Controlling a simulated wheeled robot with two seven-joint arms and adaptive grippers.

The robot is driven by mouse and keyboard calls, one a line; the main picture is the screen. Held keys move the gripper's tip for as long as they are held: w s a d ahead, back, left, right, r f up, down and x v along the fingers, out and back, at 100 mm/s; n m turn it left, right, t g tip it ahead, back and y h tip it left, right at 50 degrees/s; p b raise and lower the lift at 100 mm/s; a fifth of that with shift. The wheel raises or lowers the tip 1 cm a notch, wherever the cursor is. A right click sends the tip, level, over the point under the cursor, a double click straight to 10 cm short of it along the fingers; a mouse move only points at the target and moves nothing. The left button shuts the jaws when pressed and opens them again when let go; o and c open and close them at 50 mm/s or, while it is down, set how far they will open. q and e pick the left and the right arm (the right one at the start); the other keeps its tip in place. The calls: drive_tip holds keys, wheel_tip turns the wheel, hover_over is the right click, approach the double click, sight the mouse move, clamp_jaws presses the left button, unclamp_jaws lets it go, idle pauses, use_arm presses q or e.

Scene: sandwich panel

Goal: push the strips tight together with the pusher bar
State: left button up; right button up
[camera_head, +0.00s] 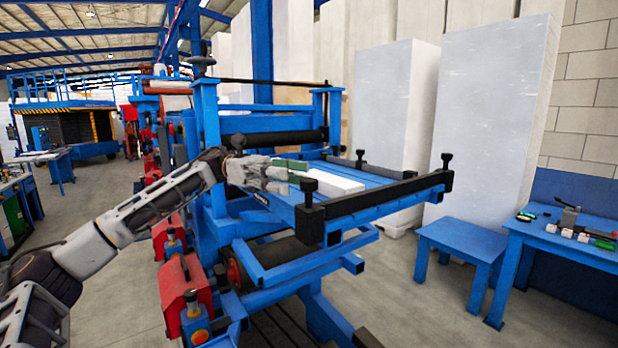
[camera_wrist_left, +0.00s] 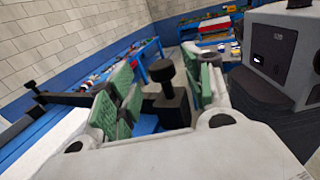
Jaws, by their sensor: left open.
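The pusher bar (camera_head: 390,194) is black and spans the front end of the blue tray, with a knobbed post at each end. In the left wrist view the bar (camera_wrist_left: 78,99) runs off to the left, and its near knobbed post (camera_wrist_left: 176,106) shows between the green-padded fingers. A white strip (camera_head: 340,184) lies on the tray (camera_head: 328,163) behind the bar. My left gripper (camera_head: 296,171) is open over the tray's left side, pointing toward the near post. In the head view it stands apart from the post. The gripper hides other strips, if any. My right gripper is out of view.
A blue roller machine (camera_head: 262,141) stands behind the tray. A low blue stool (camera_head: 461,240) and a blue bench with small tools (camera_head: 585,232) are at the right. Tall white blocks (camera_head: 393,110) stand behind. The floor in front of the stool is clear.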

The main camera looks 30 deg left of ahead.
sight(309, 179)
use_arm(q)
drive_tip(key=d, duration=0.3)
drive_tip(key=shift+d+p, duration=0.15)
drive_tip(key=shift+p, duration=0.2)
drive_tip(key=shift+d, duration=0.8)
drive_tip(key=c, duration=0.7)
clamp_jaws()
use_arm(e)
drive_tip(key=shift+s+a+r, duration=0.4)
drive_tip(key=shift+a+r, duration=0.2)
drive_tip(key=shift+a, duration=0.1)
